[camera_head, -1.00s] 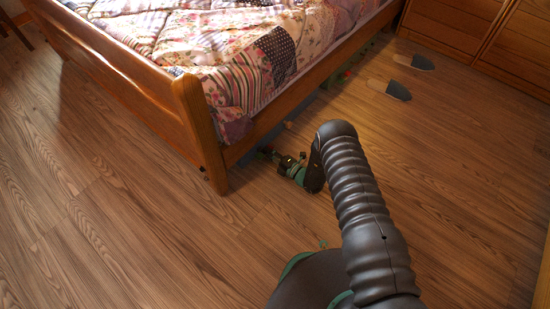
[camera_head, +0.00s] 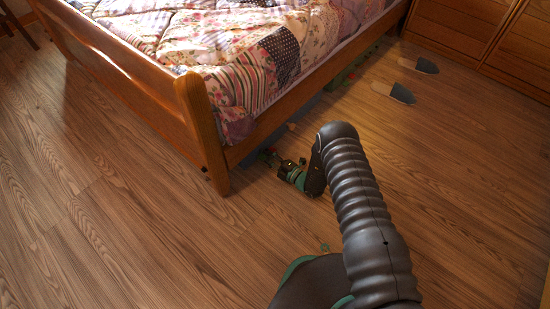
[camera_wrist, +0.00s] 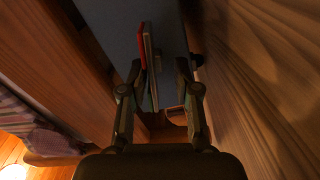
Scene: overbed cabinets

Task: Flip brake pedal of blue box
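In the wrist view a blue-grey surface, seemingly the blue box (camera_wrist: 105,22), fills the top middle. A thin upright piece with a red strip (camera_wrist: 142,48) and a pale grey strip stands out from it, perhaps the brake pedal; I cannot be sure. My gripper (camera_wrist: 160,72) is open, with one finger on each side of this piece. The left finger is very close to it, and contact is unclear. A gap shows before the right finger. In the head view my gripper (camera_head: 270,157) is low beside the bed, and the box is mostly hidden under the bed.
The wooden bed (camera_head: 205,130) with a patchwork quilt (camera_head: 190,40) stands just left of my gripper. Two slippers (camera_head: 402,93) (camera_head: 427,65) lie on the floor farther right, near wooden drawers (camera_head: 520,50). Wooden floor is clear at the right and front left.

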